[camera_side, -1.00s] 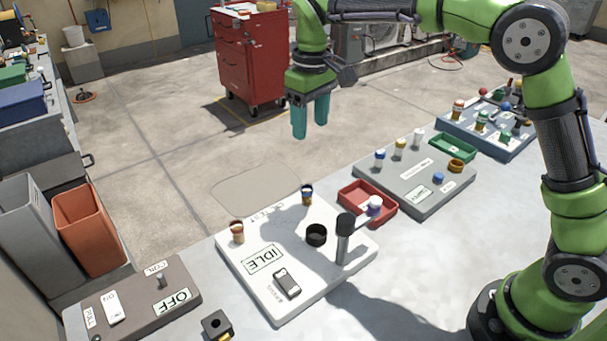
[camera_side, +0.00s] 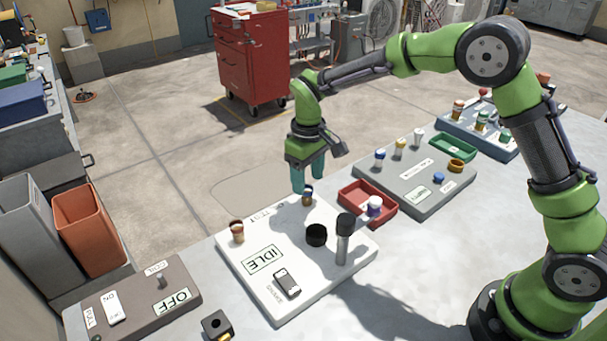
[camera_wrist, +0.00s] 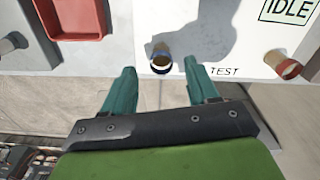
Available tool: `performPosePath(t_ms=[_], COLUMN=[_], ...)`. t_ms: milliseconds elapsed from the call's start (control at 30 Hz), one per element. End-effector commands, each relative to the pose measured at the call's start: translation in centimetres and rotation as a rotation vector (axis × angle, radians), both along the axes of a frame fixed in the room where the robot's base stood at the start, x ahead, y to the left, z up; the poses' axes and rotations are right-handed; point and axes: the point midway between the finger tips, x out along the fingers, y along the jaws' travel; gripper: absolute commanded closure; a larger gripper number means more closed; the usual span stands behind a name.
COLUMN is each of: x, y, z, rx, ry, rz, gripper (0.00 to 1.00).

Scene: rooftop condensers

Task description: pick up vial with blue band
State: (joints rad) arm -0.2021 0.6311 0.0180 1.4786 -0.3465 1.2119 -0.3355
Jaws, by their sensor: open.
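The vial with the blue band (camera_side: 307,198) stands at the back edge of the white board (camera_side: 240,285), its top partly hidden by a finger in the side view. In the wrist view, the vial (camera_wrist: 161,66) has an amber body, a dark blue band and a white ring. My gripper (camera_side: 308,182) is open with teal fingers pointing down, just above and around the vial's top in the side view. In the wrist view, the vial lies between the fingertips (camera_wrist: 160,70), with a gap on each side. I cannot tell whether the fingertips reach its height.
A vial with a red-brown band (camera_side: 237,232) stands on the board's left. A black round cup (camera_side: 316,235) and a dark-topped post (camera_side: 343,240) stand in front. A red tray (camera_side: 355,198) lies to the right, with a white-and-blue vial (camera_side: 374,206) at its edge.

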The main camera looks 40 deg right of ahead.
Motion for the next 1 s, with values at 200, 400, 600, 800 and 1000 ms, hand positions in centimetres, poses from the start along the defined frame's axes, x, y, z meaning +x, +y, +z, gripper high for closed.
performPosePath(t_ms=[200,400,600,800,1000], x=[0.0,0.1,0.1,0.1,0.1], y=[0.2,0.2,0.2,0.2,0.2], z=[-2.7,-2.9,-2.9,-2.8,-2.8], rx=[0.0,0.0,0.0,0.0,0.0], ry=[0.003,0.0,0.0,0.0,0.0], rz=[-0.001,0.0,0.0,0.0,0.0], gripper=[0.41,0.41,0.63,0.93,1.0])
